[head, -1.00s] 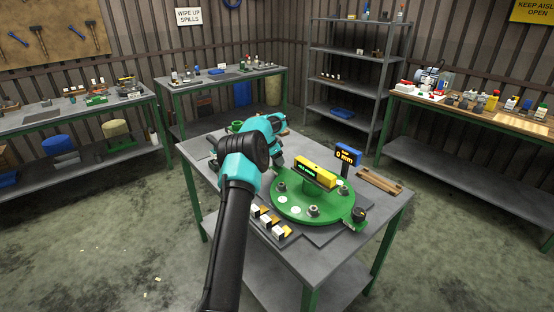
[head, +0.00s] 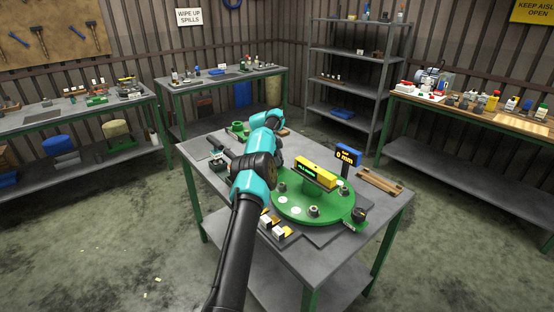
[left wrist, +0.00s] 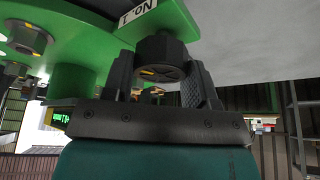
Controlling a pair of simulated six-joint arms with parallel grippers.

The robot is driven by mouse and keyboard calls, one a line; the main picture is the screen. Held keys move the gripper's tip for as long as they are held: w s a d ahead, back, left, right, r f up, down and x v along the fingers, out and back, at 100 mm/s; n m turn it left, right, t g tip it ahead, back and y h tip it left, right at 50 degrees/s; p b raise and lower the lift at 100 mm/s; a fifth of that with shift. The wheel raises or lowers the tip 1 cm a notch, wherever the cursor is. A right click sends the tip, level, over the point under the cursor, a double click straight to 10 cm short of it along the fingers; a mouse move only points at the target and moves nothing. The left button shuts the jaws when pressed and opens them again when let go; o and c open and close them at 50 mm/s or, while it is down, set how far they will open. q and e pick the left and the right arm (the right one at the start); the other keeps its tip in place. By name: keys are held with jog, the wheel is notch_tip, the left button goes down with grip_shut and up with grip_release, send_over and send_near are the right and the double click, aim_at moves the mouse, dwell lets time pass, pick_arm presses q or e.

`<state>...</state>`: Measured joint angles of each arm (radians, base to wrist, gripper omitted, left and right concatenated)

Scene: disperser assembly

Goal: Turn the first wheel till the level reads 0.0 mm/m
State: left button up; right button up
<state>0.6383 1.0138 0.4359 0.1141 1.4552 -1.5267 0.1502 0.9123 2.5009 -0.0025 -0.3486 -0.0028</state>
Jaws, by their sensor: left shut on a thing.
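The first wheel (left wrist: 163,58) is a dark knob with a yellow mark, under a green tab labelled No. 1 (left wrist: 143,12) in the left wrist view. My left gripper (left wrist: 160,80) has its two fingers on either side of the wheel and is shut on it. In the head view my own arm hides this wheel and the fingertips. My right gripper is not in view.
Another dark wheel (head: 358,214) sits at the plate's front right edge. White and yellow blocks (head: 272,227) stand in front of the plate. A wooden piece (head: 379,182) lies at the right on the grey table (head: 325,261). Benches and a shelf stand behind.

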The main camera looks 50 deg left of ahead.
pick_arm(q)
jog(key=shift+m, duration=0.6)
dwell(0.3)
jog(key=o, duration=0.9)
